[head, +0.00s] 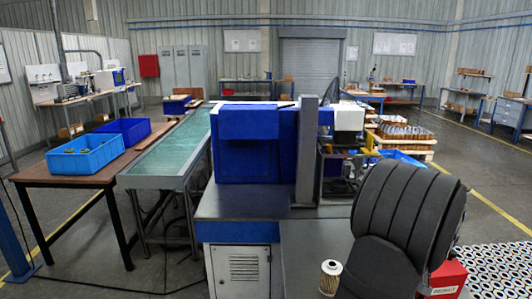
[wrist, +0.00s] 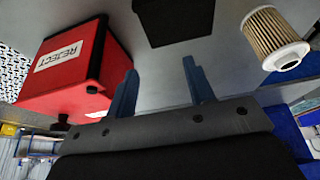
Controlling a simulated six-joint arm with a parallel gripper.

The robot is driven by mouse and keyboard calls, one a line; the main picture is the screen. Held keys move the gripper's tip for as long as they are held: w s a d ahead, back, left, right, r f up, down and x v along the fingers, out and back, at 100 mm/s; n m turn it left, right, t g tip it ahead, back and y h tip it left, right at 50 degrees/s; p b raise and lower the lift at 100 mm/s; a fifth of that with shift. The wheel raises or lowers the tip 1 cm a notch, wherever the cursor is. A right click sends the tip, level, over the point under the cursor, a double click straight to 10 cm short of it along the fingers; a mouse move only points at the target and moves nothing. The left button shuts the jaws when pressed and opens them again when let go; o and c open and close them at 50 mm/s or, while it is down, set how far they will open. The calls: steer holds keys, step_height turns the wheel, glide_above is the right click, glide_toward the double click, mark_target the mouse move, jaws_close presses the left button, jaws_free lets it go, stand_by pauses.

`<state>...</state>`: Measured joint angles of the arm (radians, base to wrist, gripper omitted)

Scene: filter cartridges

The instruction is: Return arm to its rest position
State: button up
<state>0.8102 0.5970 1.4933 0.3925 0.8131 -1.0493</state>
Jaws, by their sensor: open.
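My gripper (wrist: 160,67) shows in the wrist view with its two blue fingers apart and nothing between them. A pleated tan filter cartridge (wrist: 273,38) with a pale end cap is to the right of the fingers, apart from them. In the head view the cartridge (head: 330,278) stands upright on the grey worktop, left of my dark arm. A red box marked REJECT (wrist: 72,65) is left of the fingers in the wrist view. In the head view the red box (head: 448,278) is partly hidden behind my arm, and my gripper's fingers cannot be made out.
A dark block (wrist: 175,20) sits beyond the fingertips in the wrist view. A blue machine (head: 245,150) stands behind the worktop (head: 310,250). A conveyor (head: 165,150) and a table with blue bins (head: 87,155) are at left. The worktop left of the cartridge is clear.

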steer(key=shift+w+d+f, duration=0.15)
steer(key=shift+w+d, duration=0.1)
steer(key=shift+w, duration=0.4)
steer(key=shift+w+d+f, duration=0.15)
steer(key=shift+w+d, duration=0.05)
steer(key=shift+w, duration=0.45)
steer(key=s+a+r, duration=0.1)
steer(key=s+a, duration=0.3)
steer(key=s, duration=0.4)
steer(key=s+a+r, duration=0.1)
steer(key=s+a, duration=0.4)
steer(key=s, duration=0.4)
steer(key=shift+w, duration=0.1)
